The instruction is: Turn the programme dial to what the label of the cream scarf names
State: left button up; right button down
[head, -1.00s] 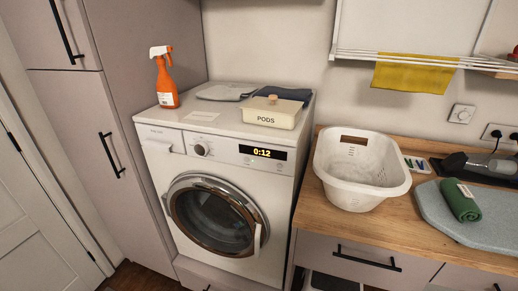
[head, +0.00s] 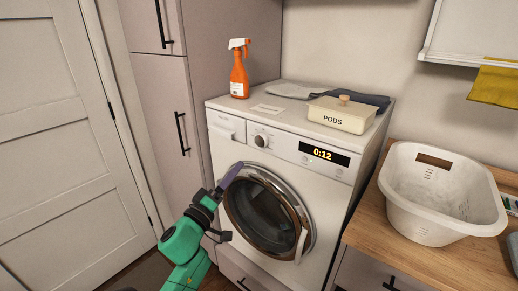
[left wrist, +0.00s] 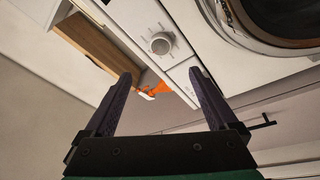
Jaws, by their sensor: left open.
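The programme dial (head: 261,141) is a round silver knob on the white washing machine's front panel (head: 285,147), between the drawer and the display, which reads 0:12. It also shows in the left wrist view (left wrist: 160,43), beyond and between the fingertips, with small marks around it that are too small to read. My left gripper (head: 232,200) is open and empty, in front of the machine near the left side of its round door, below the dial and apart from it. It also shows in the left wrist view (left wrist: 160,74). My right gripper is out of view.
A white basket (head: 432,224) stands on the wooden counter at right. A yellow cloth (head: 497,84) hangs above.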

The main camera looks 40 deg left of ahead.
aim_at(259, 142)
pick_arm(q)
jog(key=p+x, duration=0.1)
jog(key=x, duration=1.3)
jog(key=shift+w+a+p, duration=0.15)
jog(key=shift+w+p, duration=0.15)
jog(key=shift+p, duration=0.1)
jog(key=shift+s, duration=0.1)
jog(key=c, duration=1.4)
jog(key=shift+o, duration=0.2)
